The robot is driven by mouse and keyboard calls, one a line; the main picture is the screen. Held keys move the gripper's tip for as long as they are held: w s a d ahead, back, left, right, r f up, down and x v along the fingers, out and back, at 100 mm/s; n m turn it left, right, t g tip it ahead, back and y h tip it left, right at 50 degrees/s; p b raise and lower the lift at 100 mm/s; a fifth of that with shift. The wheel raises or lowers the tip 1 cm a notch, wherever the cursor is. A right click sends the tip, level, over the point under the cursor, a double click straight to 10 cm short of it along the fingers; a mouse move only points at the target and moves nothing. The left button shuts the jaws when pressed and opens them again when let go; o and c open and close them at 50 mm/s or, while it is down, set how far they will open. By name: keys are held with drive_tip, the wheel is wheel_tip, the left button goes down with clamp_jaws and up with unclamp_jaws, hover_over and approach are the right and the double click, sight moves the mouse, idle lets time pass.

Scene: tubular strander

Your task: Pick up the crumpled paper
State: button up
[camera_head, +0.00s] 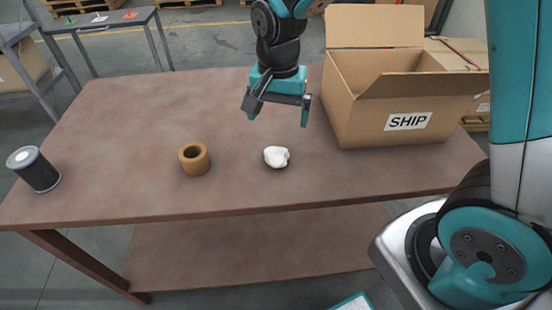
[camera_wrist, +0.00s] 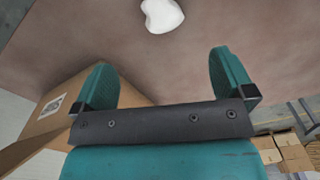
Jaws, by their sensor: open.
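The crumpled paper (camera_head: 276,157) is a small white lump lying on the brown table, right of the tape roll. In the wrist view the paper (camera_wrist: 162,15) shows at the top edge, partly cut off, beyond the two teal fingers. My gripper (camera_head: 277,116) is open and empty, with its fingers spread wide. It hangs above the table, and the paper is apart from it. The gripper (camera_wrist: 164,80) also shows in the wrist view with nothing between its fingers.
An open cardboard box (camera_head: 380,105) labelled SHIP stands right of my gripper. A brown tape roll (camera_head: 194,158) and a dark spool (camera_head: 37,172) are to the left on the table (camera_head: 120,125). The table's front edge is bare. A small table (camera_head: 100,21) stands at the back left.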

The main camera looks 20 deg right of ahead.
sight(276, 150)
wheel_tip(276, 150, down, 7)
drive_tip(key=shift+f, duration=0.2)
drive_tip(key=f, duration=0.4)
drive_tip(key=shift+w+a+f, duration=0.15)
drive_tip(key=shift+a+f, duration=0.05)
drive_tip(key=shift+f, duration=0.1)
drive_tip(key=c, duration=0.9)
